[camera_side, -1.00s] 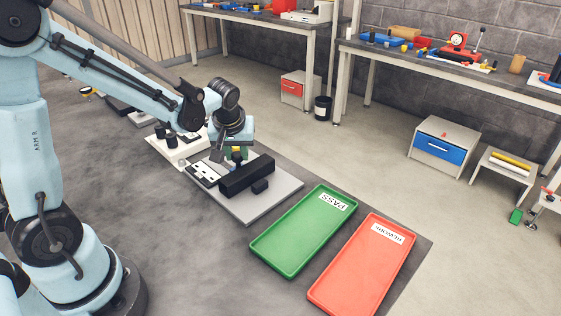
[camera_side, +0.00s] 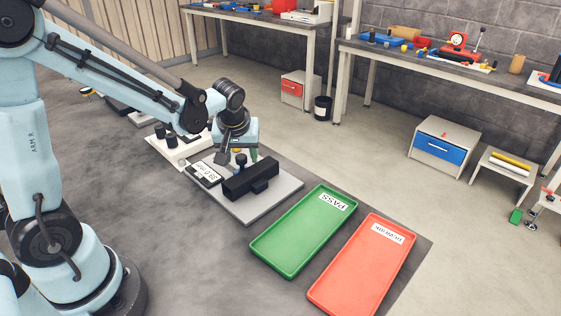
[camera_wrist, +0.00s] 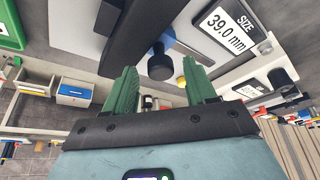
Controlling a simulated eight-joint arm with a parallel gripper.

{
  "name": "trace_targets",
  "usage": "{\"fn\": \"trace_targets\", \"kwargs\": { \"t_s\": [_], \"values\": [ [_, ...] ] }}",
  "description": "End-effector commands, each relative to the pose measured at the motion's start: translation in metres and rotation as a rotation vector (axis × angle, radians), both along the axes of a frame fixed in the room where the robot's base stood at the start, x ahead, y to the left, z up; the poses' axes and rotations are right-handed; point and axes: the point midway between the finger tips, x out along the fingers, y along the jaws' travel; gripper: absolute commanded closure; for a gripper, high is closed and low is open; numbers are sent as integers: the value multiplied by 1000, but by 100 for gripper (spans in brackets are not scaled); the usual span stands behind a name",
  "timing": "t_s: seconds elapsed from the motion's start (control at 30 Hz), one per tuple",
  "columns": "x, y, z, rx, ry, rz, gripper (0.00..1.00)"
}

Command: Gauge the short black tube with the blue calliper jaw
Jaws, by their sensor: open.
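The short black tube (camera_wrist: 160,67) shows in the wrist view beside the black gauge block, with the blue calliper jaw (camera_wrist: 162,41) partly hidden behind it. I cannot tell how tightly the jaw touches it. In the side view the tube (camera_side: 240,160) is a small dark shape behind the black block (camera_side: 250,180). My gripper (camera_wrist: 163,84) is open, with its green fingers spread on either side of the tube and nothing held. It also shows in the side view (camera_side: 240,154), over the gauge plate (camera_side: 278,200). A display (camera_wrist: 226,32) reads "SIZE 39.0 mm".
A green PASS tray (camera_side: 290,245) and a red REWORK tray (camera_side: 350,275) lie empty right of the gauge plate. A white rack (camera_side: 180,157) with black cylinders (camera_side: 171,140) stands to the left. A smaller panel (camera_wrist: 252,90) shows in the wrist view.

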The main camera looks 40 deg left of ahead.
Motion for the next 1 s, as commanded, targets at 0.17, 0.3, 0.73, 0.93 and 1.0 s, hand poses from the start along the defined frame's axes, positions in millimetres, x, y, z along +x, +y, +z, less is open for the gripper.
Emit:
{"fn": "trace_targets", "kwargs": {
  "t_s": [0.17,0.3,0.73,0.93,1.0],
  "values": [
    [-5,-5,16,1,1,-2,44],
    [-11,-11,36,1,1,-2,44],
    [-28,-28,94,-1,1,-2,44],
    [-32,-32,107,-1,0,-1,44],
    [-32,-32,108,-1,0,-1,44]
  ]
}}
